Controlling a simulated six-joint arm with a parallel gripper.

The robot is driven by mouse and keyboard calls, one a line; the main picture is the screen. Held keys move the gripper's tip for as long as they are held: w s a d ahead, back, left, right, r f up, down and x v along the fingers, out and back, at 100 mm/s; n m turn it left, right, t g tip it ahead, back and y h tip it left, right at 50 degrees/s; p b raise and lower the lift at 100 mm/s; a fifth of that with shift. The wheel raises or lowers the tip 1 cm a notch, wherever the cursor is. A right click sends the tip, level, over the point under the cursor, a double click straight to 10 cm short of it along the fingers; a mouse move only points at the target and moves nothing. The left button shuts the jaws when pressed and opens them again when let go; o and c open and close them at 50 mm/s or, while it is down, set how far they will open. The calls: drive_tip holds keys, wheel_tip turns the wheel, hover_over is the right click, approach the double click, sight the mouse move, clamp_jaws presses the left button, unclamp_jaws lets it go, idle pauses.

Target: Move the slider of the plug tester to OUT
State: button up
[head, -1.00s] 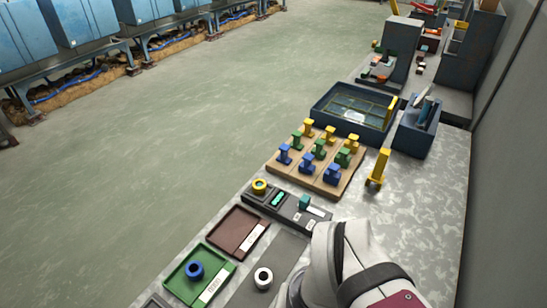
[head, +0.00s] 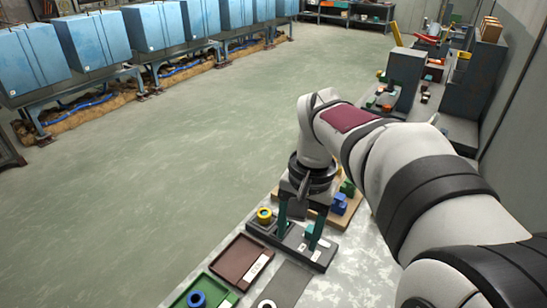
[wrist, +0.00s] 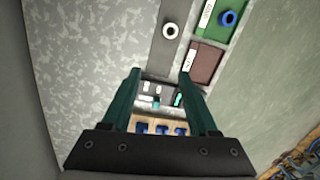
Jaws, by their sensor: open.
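The plug tester (head: 318,257) is a dark panel on the bench, partly covered by my gripper in the head view. It also shows in the wrist view (wrist: 146,98). A bright green piece (wrist: 178,99) lies in the panel. My gripper (wrist: 160,77) is open and empty, its dark green fingers pointing down over the tester. The block shows between the fingers in the wrist view; contact cannot be told. Label lettering is unreadable.
A brown tray (head: 231,272) and a green tray (head: 224,295) with a blue ring (head: 196,299) lie near the tester. A white ring (head: 267,304) lies on a grey strip (head: 285,285). A wooden board (head: 345,217) with several coloured pegs stands close behind, partly hidden.

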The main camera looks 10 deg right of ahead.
drive_tip(key=w+d+f, duration=0.2)
drive_tip(key=w+d, duration=0.2)
drive_tip(key=w, duration=0.4)
drive_tip(key=m+h, duration=0.1)
drive_tip(key=m, duration=0.1)
hover_over(311, 228)
wheel_tip(311, 228, down, 5)
wheel_tip(311, 228, down, 16)
drive_tip(key=shift+f, duration=0.1)
clamp_jaws()
